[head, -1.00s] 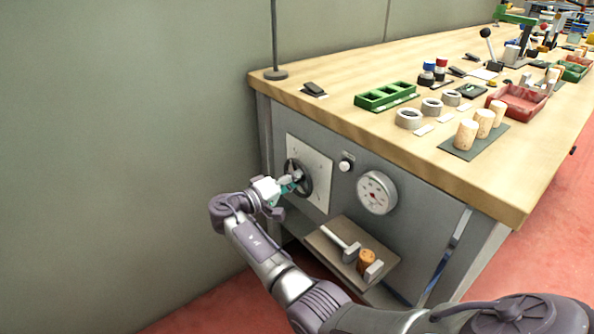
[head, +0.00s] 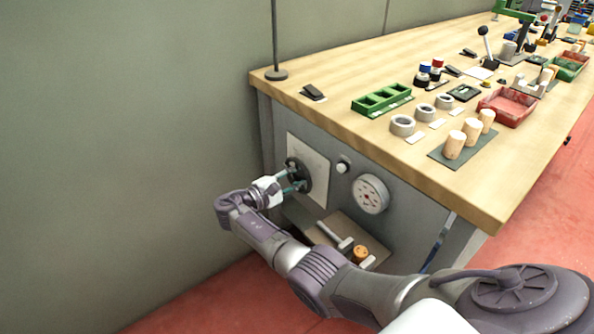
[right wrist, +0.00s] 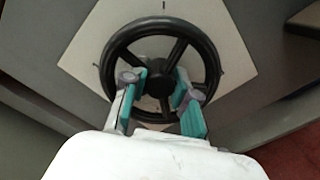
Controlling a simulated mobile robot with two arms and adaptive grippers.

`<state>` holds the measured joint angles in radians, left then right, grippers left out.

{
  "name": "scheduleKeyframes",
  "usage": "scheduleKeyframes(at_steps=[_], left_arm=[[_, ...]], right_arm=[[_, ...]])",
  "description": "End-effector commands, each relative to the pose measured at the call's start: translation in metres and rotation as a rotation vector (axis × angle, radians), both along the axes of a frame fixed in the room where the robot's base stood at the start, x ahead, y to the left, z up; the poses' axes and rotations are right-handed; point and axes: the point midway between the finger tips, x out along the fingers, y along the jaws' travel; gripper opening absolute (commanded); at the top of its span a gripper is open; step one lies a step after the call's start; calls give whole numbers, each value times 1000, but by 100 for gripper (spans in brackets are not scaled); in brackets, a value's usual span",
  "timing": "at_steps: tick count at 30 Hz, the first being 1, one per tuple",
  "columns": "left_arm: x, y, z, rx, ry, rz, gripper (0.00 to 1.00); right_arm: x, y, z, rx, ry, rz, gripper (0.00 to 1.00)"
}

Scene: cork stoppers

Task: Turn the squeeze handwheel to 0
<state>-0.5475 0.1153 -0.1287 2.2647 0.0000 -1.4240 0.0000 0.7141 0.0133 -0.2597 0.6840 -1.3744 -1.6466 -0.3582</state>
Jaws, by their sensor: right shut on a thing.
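The squeeze handwheel is a black spoked wheel (head: 294,163) on a pale plate (head: 318,170) on the bench's front panel. It fills the middle of the right wrist view (right wrist: 160,82), where a dark tick shows on the plate above it. My right gripper (head: 292,187) is at the wheel. In the right wrist view its teal-padded fingers (right wrist: 160,104) reach in from below, one on each side just under the hub, shut on the wheel. The lower rim is partly hidden by the gripper. My left gripper is not in view.
Right of the wheel are a white knob (head: 343,168) and a round dial gauge (head: 371,194). A low shelf (head: 335,222) with a cork (head: 360,254) sits below. The bench top (head: 330,115) holds a green tray (head: 381,99), rings and corks. A wall stands close on the left.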

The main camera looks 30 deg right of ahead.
Motion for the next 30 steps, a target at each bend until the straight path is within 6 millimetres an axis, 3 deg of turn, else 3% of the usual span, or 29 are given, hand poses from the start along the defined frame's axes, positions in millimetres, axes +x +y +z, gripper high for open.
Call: scheduleKeyframes(at_steps=[6, 15, 30], left_arm=[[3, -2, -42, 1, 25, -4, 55], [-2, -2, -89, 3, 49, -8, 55], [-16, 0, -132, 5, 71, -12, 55]], right_arm=[[0, -1, 3, -16, 206, -1, 0], [0, -1, 2, -39, 490, -1, 0], [0, -1, 1, -71, 893, -1, 0]])
